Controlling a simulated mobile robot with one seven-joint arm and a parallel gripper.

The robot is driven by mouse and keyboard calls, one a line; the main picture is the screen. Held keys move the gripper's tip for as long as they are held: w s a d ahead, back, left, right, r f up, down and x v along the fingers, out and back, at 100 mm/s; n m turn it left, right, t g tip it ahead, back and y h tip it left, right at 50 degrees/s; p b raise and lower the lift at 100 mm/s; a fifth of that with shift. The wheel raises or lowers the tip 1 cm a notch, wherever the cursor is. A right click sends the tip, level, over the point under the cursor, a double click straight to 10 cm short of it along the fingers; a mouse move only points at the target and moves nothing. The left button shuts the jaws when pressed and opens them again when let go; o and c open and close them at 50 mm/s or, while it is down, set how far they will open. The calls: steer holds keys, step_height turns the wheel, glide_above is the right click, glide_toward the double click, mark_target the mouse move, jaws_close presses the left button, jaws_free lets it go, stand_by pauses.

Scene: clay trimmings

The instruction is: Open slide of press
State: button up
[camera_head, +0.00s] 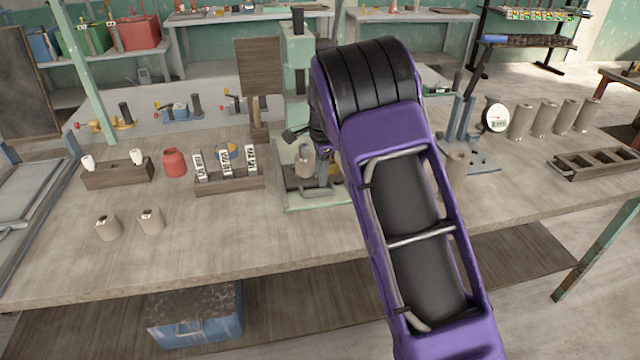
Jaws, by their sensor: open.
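The pale green press (297,80) stands upright on the workbench near the middle of the view. A grey-brown clay piece (304,167) sits low in the press, on or above a dark plate at its base (310,197). I cannot tell for certain which part is the slide. My purple and black arm reaches in from the lower right and covers the press's right side. My gripper (322,150) is at the press, close to the clay piece, and is mostly hidden behind my wrist. It is open; contact with the press cannot be made out.
Left of the press are a wooden rack with labelled blocks (229,182), a red jar (174,162) and two clay pieces (151,220). Right are a gauge stand (496,117), several clay cylinders and a wooden tray (600,163). The bench front (250,245) is clear.

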step_height(320, 180, up, 10)
steer(key=s, duration=0.2)
steer(key=shift+d+r, duration=0.2)
steer(key=shift+r, duration=0.05)
